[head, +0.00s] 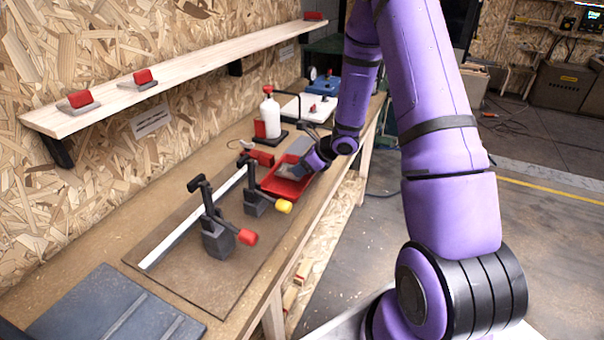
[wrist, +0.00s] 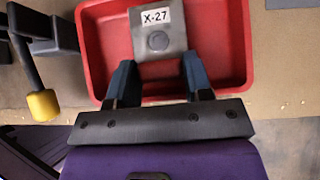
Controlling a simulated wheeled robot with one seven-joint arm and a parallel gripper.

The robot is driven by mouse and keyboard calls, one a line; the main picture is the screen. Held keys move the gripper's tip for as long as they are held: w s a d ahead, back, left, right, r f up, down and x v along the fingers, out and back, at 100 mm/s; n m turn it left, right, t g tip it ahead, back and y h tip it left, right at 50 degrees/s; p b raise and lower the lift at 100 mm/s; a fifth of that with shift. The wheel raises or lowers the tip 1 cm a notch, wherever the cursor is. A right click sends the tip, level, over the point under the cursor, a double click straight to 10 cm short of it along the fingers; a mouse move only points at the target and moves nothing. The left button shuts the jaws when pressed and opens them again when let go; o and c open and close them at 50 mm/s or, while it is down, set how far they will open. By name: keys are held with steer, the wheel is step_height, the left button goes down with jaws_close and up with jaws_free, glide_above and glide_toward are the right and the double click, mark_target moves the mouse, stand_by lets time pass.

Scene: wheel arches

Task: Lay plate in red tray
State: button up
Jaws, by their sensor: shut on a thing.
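The grey plate (wrist: 146,39), with a white "X-27" label and a round grey boss, is between the fingertips of my gripper (wrist: 158,62) in the wrist view. My gripper is shut on its near end. The plate lies within the outline of the red tray (wrist: 232,45); whether it touches the tray floor I cannot tell. In the head view the red tray (head: 283,187) is on the bench near its right edge, with my gripper (head: 290,168) over it. My gripper partly hides the tray there.
Toggle clamps with a red handle (head: 247,237) and a yellow handle (head: 284,206) stand left of the tray in the wrist view and nearer in the head view. A white bottle (head: 270,117) stands beyond. A wooden shelf (head: 190,70) runs above the bench.

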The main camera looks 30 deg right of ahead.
steer(key=shift+f, duration=1.35)
steer(key=shift+f, duration=0.1)
steer(key=o, duration=1.3)
